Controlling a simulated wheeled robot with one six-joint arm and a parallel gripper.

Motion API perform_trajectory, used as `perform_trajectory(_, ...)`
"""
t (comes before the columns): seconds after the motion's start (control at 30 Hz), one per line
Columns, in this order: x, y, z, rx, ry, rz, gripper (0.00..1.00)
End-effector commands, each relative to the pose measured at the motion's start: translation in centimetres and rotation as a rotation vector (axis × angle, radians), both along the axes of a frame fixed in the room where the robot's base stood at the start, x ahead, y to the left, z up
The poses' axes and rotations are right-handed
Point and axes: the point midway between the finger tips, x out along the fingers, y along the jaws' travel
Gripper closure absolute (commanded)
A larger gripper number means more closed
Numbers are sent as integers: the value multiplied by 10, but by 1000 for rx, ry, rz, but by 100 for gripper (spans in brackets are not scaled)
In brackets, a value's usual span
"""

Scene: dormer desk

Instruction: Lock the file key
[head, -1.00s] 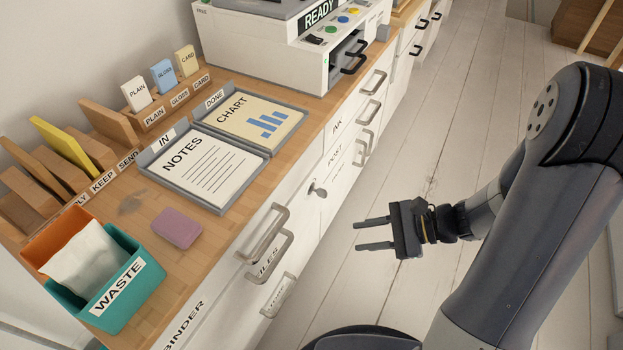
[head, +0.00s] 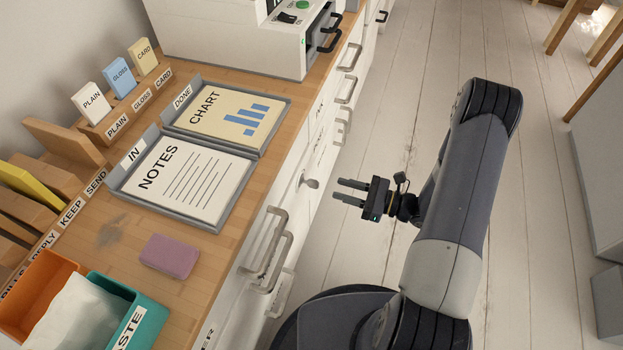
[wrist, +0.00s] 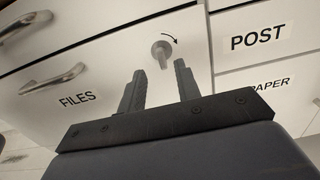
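The file key (head: 309,181) sticks out of the white drawer front on the cabinet's front face. In the wrist view the key (wrist: 160,54) is a round grey disc with a tab hanging down, and a small curved arrow is printed at its upper right. The drawer with the FILES label (wrist: 77,99) is to the left of the key and looks closed. My gripper (head: 344,191) is open and empty, apart from the cabinet front and pointing at the key. In the wrist view its two fingers (wrist: 158,78) stand either side of the key's tab, short of it.
Bar handles (head: 268,245) jut out from the drawers left of the key. POST (wrist: 258,38) and PAPER drawers lie right of it. Trays with NOTES (head: 190,182) and CHART sheets, and a purple block (head: 170,256), sit on the desktop. The floor (head: 410,60) beside the cabinet is clear.

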Motion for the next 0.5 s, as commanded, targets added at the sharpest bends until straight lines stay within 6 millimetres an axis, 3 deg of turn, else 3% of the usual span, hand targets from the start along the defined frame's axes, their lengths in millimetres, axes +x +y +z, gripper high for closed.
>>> perform_trajectory(0.3, 18, 53, -1, -2, 0, 6, 68)
perform_trajectory(0.5, 26, 75, 0, -2, -2, 5, 68)
